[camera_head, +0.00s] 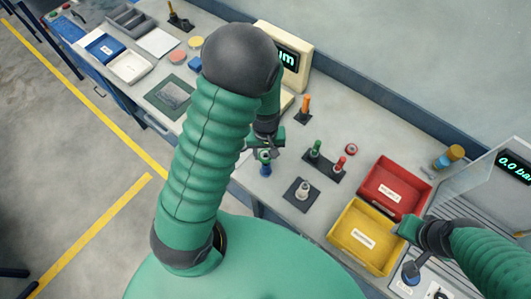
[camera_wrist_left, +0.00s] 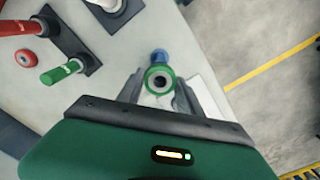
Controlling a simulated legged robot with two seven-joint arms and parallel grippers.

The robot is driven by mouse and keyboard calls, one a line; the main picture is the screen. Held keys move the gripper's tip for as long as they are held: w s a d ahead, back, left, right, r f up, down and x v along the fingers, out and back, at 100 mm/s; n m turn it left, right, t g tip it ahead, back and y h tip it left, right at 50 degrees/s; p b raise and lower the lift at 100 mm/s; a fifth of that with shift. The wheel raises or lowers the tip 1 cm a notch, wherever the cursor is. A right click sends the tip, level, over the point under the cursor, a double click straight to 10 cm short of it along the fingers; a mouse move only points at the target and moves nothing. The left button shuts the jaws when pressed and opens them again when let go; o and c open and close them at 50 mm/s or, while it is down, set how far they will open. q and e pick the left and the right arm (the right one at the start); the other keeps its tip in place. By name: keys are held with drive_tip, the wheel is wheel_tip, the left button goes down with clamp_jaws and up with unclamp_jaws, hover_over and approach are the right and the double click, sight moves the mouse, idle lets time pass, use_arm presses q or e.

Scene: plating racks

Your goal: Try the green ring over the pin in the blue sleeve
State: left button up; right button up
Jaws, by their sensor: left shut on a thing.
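My left gripper (camera_wrist_left: 158,86) is shut on the green ring (camera_wrist_left: 160,80), which sits between its two fingertips in the left wrist view. The blue sleeve (camera_wrist_left: 160,56) shows just beyond the ring there. In the head view the green ring (camera_head: 265,155) is directly above the blue sleeve (camera_head: 265,169), which stands upright on the bench. The ring's hole looks dark with a grey rim; I cannot tell whether the pin is inside it or whether ring and sleeve touch. My right gripper (camera_head: 408,229) is over the yellow tray's edge; its fingers are unclear.
Green (camera_head: 317,147) and red (camera_head: 340,163) pins share a black base right of the sleeve. A grey pin (camera_head: 302,189) stands nearer, an orange pin (camera_head: 305,104) farther back. A red ring (camera_head: 351,149) lies loose. Red (camera_head: 405,179) and yellow (camera_head: 345,241) trays are at right.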

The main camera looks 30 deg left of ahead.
use_arm(q)
drive_tip(key=shift+a+r+p, duration=0.15)
drive_tip(key=shift+r+p, duration=1.85)
drive_tip(key=shift+r, duration=0.05)
